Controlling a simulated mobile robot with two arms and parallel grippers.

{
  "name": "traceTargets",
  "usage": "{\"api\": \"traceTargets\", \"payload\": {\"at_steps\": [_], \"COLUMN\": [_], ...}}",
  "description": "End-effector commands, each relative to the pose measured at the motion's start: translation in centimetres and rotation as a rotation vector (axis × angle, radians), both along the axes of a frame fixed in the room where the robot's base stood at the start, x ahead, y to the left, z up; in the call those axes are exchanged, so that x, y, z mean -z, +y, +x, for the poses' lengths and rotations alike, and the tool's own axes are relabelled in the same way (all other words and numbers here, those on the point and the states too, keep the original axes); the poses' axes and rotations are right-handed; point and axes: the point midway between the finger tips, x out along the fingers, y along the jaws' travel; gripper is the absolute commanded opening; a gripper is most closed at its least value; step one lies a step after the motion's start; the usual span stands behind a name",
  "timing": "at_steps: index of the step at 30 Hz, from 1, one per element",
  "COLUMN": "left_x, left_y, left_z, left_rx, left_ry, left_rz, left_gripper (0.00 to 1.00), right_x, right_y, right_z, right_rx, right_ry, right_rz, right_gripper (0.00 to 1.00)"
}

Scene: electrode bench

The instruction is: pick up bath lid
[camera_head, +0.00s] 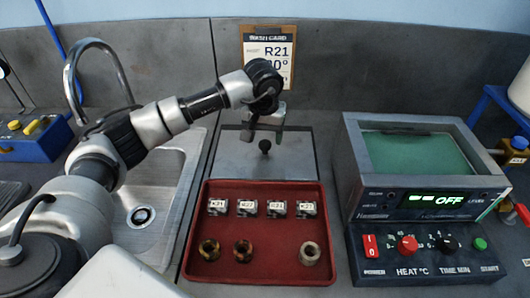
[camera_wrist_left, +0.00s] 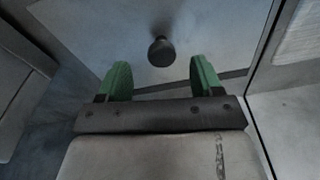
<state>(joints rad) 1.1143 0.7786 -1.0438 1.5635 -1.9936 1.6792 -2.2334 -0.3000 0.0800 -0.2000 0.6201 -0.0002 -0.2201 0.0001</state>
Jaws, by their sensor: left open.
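The bath lid (camera_head: 237,157) is a flat grey plate with a black knob (camera_head: 265,146), lying behind the red tray. In the left wrist view the lid (camera_wrist_left: 100,30) fills the upper part, and its knob (camera_wrist_left: 161,50) stands just beyond the fingertips, roughly centred between them. My left gripper (camera_head: 264,131) is above the lid near the knob, open and empty. In the left wrist view its green-padded fingers (camera_wrist_left: 161,75) are spread apart, with no contact on the knob visible. My right gripper is not in view.
The red tray (camera_head: 310,272) holds several labelled blocks and three ring-shaped parts. The bath unit (camera_head: 360,190) at right reads OFF, and its green-tinted basin is uncovered. A sink (camera_head: 180,170) with a tap is at left. A card reading R21 (camera_head: 270,50) is on the back wall.

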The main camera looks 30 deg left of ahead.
Motion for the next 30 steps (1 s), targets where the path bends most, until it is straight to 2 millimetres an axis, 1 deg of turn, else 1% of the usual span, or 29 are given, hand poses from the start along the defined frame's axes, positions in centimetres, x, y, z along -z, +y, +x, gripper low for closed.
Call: {"api": "traceTargets", "payload": {"at_steps": [1,4,6,9,17,20,30], "left_x": [0.5,2.0,3.1,4.1,4.4,4.4,4.3], "left_y": [0.1,0.3,0.3,0.4,0.4,0.4,0.4], "left_z": [0.2,0.6,0.8,0.9,1.0,1.0,0.9], "left_rx": [-0.001,-0.002,-0.001,-0.001,0.0,0.0,-0.001], "left_ry": [0.004,0.005,0.004,0.002,-0.001,0.0,0.0], "left_rz": [0.0,-0.001,0.0,0.0,0.0,0.0,0.001], "left_gripper": [0.66,0.66,0.66,0.66,0.66,0.52,0.0], "right_x": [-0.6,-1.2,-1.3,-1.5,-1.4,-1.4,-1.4], "right_y": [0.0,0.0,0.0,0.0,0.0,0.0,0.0], "right_z": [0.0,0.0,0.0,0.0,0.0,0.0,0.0], "right_rx": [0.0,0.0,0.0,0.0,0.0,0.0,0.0], "right_ry": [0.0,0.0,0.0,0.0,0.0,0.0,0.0], "right_rz": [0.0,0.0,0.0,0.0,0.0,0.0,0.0], "right_gripper": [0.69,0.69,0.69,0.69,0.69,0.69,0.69]}}
